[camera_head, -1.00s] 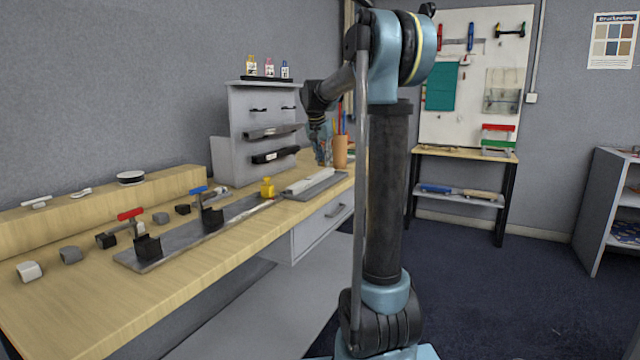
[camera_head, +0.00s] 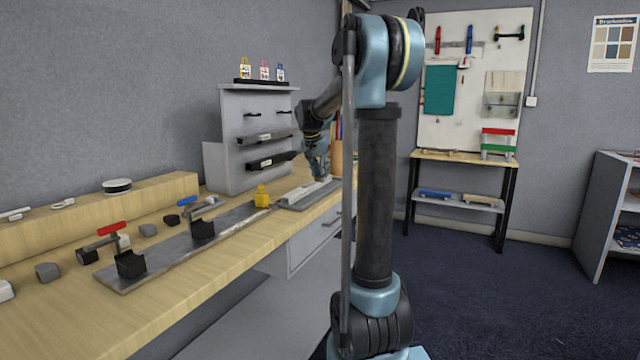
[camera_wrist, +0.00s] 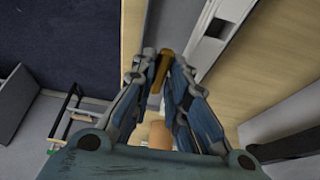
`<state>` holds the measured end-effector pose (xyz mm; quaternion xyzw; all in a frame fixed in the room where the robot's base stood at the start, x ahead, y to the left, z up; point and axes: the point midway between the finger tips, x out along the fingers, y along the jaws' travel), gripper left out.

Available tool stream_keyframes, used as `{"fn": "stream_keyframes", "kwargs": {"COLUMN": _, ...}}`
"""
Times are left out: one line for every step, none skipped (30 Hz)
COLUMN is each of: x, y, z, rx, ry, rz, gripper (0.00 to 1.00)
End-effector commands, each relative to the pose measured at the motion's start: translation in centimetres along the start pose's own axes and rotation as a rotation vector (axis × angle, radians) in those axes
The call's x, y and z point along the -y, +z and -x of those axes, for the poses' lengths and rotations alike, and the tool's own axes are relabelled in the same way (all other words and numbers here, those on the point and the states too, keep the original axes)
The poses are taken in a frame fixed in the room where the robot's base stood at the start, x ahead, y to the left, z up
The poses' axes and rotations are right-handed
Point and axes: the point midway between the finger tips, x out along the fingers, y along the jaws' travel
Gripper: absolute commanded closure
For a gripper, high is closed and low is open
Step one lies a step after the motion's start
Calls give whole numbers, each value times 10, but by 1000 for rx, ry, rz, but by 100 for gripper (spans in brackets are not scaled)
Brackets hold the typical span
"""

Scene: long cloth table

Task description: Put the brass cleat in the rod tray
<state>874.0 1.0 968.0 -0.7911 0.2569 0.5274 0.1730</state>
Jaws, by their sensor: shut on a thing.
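The brass cleat (camera_wrist: 159,75) is a small golden-brown piece between the fingertips of my gripper (camera_wrist: 161,62) in the wrist view. The fingers are shut on it. In the head view my gripper (camera_head: 320,172) points down over the far part of the bench, close to a low grey tray with a long pale bar in it, which looks like the rod tray (camera_head: 291,205). That tray also shows in the wrist view (camera_wrist: 206,52), to the right of the fingers. The cleat cannot be made out in the head view, and its exact height over the bench is unclear.
A yellow block (camera_head: 262,197) stands left of the tray. A grey cabinet (camera_head: 240,165) with holders stands behind. A tan cup (camera_head: 336,158) is beside my gripper, partly hidden by my arm.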

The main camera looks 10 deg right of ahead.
Motion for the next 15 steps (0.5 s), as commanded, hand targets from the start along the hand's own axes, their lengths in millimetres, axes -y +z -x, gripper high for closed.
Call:
{"fn": "stream_keyframes", "kwargs": {"x": 0, "y": 3, "z": -7, "rx": 0, "ry": 0, "rz": 0, "gripper": 100}}
{"fn": "stream_keyframes", "kwargs": {"x": 0, "y": 4, "z": -11, "rx": 0, "ry": 0, "rz": 0, "gripper": 100}}
{"fn": "stream_keyframes", "kwargs": {"x": 0, "y": 7, "z": -16, "rx": 0, "ry": 0, "rz": 0, "gripper": 100}}
{"fn": "stream_keyframes", "kwargs": {"x": 0, "y": 8, "z": -20, "rx": 0, "ry": 0, "rz": 0, "gripper": 100}}
{"fn": "stream_keyframes", "kwargs": {"x": 0, "y": 9, "z": -22, "rx": 0, "ry": 0, "rz": 0, "gripper": 100}}
{"fn": "stream_keyframes", "kwargs": {"x": 0, "y": 10, "z": -24, "rx": 0, "ry": 0, "rz": 0, "gripper": 100}}
{"fn": "stream_keyframes", "kwargs": {"x": 0, "y": 11, "z": -25, "rx": 0, "ry": 0, "rz": 0, "gripper": 100}}
{"fn": "stream_keyframes", "kwargs": {"x": 0, "y": 11, "z": -26, "rx": 0, "ry": 0, "rz": 0, "gripper": 100}}
{"fn": "stream_keyframes", "kwargs": {"x": 0, "y": 11, "z": -26, "rx": 0, "ry": 0, "rz": 0, "gripper": 100}}
{"fn": "stream_keyframes", "kwargs": {"x": 0, "y": 11, "z": -25, "rx": 0, "ry": 0, "rz": 0, "gripper": 100}}
{"fn": "stream_keyframes", "kwargs": {"x": 0, "y": 11, "z": -25, "rx": 0, "ry": 0, "rz": 0, "gripper": 100}}
{"fn": "stream_keyframes", "kwargs": {"x": 0, "y": 11, "z": -25, "rx": 0, "ry": 0, "rz": 0, "gripper": 100}}
{"fn": "stream_keyframes", "kwargs": {"x": 0, "y": 11, "z": -25, "rx": 0, "ry": 0, "rz": 0, "gripper": 100}}
{"fn": "stream_keyframes", "kwargs": {"x": 0, "y": 11, "z": -26, "rx": 0, "ry": 0, "rz": 0, "gripper": 100}}
{"fn": "stream_keyframes", "kwargs": {"x": 0, "y": 11, "z": -26, "rx": 0, "ry": 0, "rz": 0, "gripper": 100}}
